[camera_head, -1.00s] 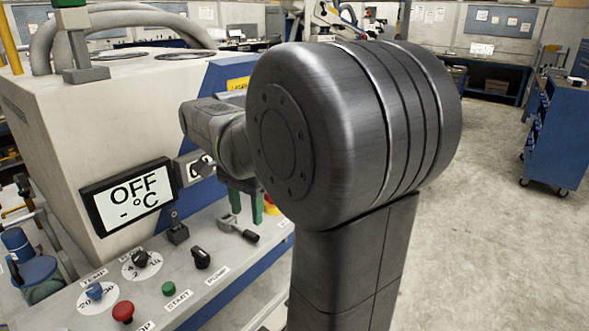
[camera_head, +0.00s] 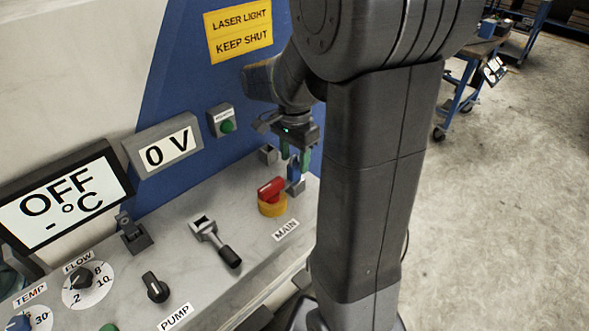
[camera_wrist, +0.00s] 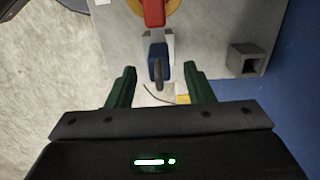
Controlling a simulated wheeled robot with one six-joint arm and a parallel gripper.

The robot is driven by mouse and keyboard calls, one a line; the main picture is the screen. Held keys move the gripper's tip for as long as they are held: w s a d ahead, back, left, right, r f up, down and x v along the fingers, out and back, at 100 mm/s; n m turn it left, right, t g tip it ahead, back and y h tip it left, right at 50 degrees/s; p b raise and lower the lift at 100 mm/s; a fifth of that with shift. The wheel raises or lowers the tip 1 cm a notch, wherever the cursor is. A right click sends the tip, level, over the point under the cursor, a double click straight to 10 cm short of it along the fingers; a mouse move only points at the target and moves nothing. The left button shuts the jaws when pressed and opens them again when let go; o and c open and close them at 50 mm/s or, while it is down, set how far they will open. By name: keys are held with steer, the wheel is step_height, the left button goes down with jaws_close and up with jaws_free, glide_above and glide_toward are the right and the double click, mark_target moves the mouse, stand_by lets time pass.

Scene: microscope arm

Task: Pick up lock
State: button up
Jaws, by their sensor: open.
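The lock (camera_wrist: 152,53), a blue block with a dark upright part, shows in the wrist view near the panel edge beside a grey holder. In the head view the lock (camera_head: 294,171) is a small blue shape, partly hidden by my fingers. My gripper (camera_wrist: 158,84) is open, with one green finger to each side of the lock's line. In the head view my gripper (camera_head: 295,155) points down over the lock. The frames do not clearly show whether the fingers touch it.
The red MAIN switch (camera_head: 270,189) on its yellow base stands close by. A hollow grey square block (camera_wrist: 246,59) sits to the right in the wrist view. The blue machine wall (camera_head: 200,80) rises behind. A black-handled lever (camera_head: 217,243) lies on the panel.

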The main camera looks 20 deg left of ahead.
step_height(320, 180, down, 2)
steer(key=shift+s, duration=0.1)
steer(key=shift+c, duration=0.2)
jaws_close()
steer(key=shift+r, duration=0.1)
